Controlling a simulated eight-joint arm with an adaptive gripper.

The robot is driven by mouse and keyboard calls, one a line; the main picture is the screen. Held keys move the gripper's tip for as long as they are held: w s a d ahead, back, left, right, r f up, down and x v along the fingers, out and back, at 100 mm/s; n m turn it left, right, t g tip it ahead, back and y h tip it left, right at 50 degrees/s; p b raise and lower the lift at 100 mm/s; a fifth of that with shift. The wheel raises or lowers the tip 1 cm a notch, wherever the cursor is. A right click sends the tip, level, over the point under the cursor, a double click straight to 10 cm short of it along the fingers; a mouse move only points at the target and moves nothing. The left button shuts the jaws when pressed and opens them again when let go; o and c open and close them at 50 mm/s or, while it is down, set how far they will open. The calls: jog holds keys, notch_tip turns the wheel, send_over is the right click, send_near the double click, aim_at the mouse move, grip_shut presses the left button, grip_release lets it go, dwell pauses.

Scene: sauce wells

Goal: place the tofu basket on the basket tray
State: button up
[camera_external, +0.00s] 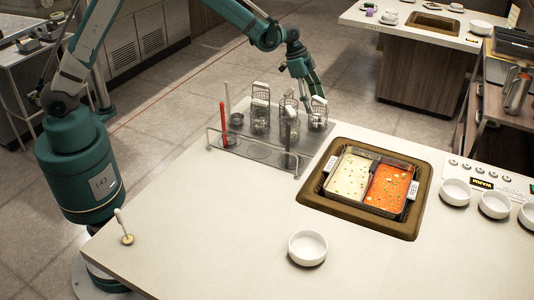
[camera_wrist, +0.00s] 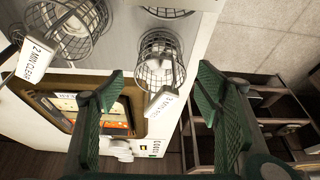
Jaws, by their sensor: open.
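Several wire mesh baskets with upright pale handle tags stand on a grey metal basket tray (camera_external: 235,146) at the counter's back edge. They include a left basket (camera_external: 261,116), a middle basket (camera_external: 288,119) and a right basket (camera_external: 318,117). I cannot tell which one holds tofu. My gripper (camera_external: 314,92) is just above and behind the right-hand baskets. In the wrist view my gripper (camera_wrist: 160,74) is open, its green fingers apart. One basket (camera_wrist: 157,58) with a "3 MIN" tag shows between and beyond them, not gripped. Another basket (camera_wrist: 78,38) has a "2 MIN CLEAR" tag.
A two-part soup pot (camera_external: 347,176), pale broth left and red broth right, sits in a brown-framed well. A low rail (camera_external: 262,140) edges the tray, with a red stick (camera_external: 222,120) at its left. A white bowl (camera_external: 307,248) stands in front; the left counter is mostly clear.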

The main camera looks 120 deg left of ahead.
jog(key=shift+p+v, duration=0.35)
jog(key=shift+v, duration=2.4)
jog(key=s+d+r, duration=0.1)
jog(key=d+r, duration=0.6)
jog(key=d, duration=0.6)
jog(key=s+d+r, duration=0.1)
jog(key=d+r, duration=0.5)
jog(key=d, duration=0.7)
jog(key=s+d+r, duration=0.1)
jog(key=d+r, duration=0.6)
jog(key=d, duration=0.6)
jog(key=s+d+f+t, duration=0.1)
jog(key=s+d+t, duration=0.1)
jog(key=s+d, duration=2.1)
jog(key=d, duration=0.3)
jog(key=shift+s+f+m+t, duration=0.3)
jog(key=shift+o, duration=0.3)
jog(key=shift+d, duration=0.1)
